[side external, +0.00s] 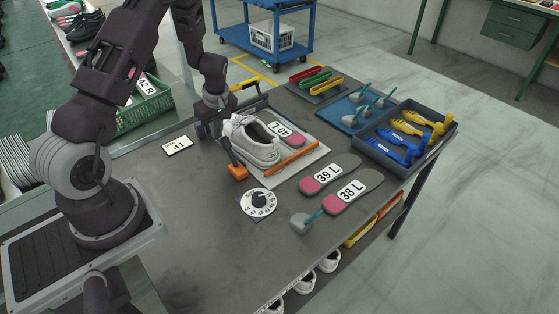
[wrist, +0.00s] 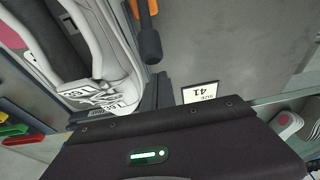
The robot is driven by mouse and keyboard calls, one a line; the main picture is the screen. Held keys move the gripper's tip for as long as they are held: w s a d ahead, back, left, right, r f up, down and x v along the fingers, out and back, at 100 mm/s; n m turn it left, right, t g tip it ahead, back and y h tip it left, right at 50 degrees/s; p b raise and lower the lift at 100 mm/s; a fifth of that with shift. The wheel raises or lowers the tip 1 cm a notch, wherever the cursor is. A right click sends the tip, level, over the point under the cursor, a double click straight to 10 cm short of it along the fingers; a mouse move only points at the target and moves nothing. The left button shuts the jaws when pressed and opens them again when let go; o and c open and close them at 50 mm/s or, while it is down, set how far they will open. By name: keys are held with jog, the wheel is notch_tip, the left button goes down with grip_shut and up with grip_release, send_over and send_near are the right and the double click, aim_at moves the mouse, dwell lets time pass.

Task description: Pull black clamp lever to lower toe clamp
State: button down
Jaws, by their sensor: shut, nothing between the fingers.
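A white shoe (side external: 252,140) stands on a pale plate at the middle of the bench; it also shows in the wrist view (wrist: 110,65). In the wrist view a black lever grip (wrist: 150,42) hangs beside the shoe, with an orange part (wrist: 135,8) near its upper end. In the side view an orange part (side external: 237,171) sits at the shoe's near left. My gripper (side external: 213,128) is low at the shoe's far-left end, shut and empty. Its narrow dark fingers (wrist: 157,88) appear just below the lever grip in the wrist view; I cannot tell whether they touch it. The toe clamp is not clearly visible.
A size 41 card (side external: 177,145) lies left of the shoe. A numbered dial (side external: 258,202) and insoles (side external: 328,175) lie on the near side. A grey tray (side external: 450,130) of shoe lasts stands right. The front-left bench top is clear.

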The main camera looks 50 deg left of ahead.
jog(key=shift+d, duration=1.55)
jog(key=shift+a, duration=0.15)
notch_tip(320, 180, up, 9)
jog(key=a, duration=0.1)
jog(key=shift+a, duration=0.2)
